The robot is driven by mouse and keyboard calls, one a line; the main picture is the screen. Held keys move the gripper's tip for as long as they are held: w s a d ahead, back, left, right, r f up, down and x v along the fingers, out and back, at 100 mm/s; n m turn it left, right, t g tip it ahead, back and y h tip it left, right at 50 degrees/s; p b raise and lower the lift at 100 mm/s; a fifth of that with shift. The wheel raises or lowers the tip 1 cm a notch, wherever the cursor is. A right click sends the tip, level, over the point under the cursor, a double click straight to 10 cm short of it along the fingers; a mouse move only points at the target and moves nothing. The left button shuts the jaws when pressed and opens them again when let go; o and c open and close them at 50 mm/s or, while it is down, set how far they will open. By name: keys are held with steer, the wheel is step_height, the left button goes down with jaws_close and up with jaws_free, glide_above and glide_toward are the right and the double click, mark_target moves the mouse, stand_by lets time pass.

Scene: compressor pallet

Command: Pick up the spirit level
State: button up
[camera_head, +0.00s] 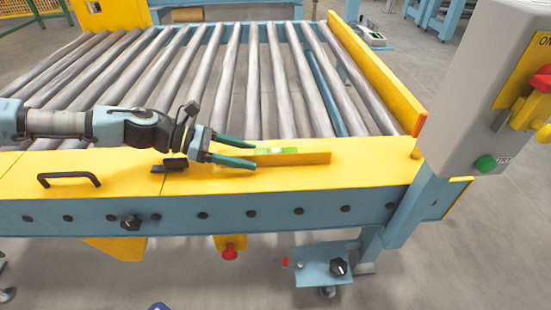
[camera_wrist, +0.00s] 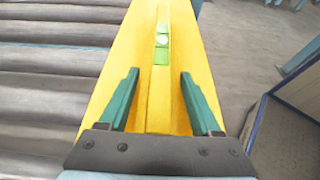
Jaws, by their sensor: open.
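The spirit level (camera_head: 295,157) is a yellow bar with a bright green vial. It lies on the yellow front ledge (camera_head: 340,175) of the roller conveyor. In the wrist view the level (camera_wrist: 163,85) runs lengthwise away from me, its green vial beyond my fingertips. My gripper (camera_head: 243,153) is open, with its teal fingers at the left end of the level. In the wrist view my gripper (camera_wrist: 158,75) has one finger on each side of the level, with gaps visible. Whether the fingers touch the ledge cannot be told.
Grey conveyor rollers (camera_head: 235,80) lie behind the ledge. A black handle (camera_head: 68,179) sticks up at the ledge's left. A yellow side rail (camera_head: 375,70) and a grey control box (camera_head: 480,90) with a red switch stand at the right. Open floor lies in front.

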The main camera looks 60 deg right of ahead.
steer(key=shift+x, duration=1.15)
jaws_close()
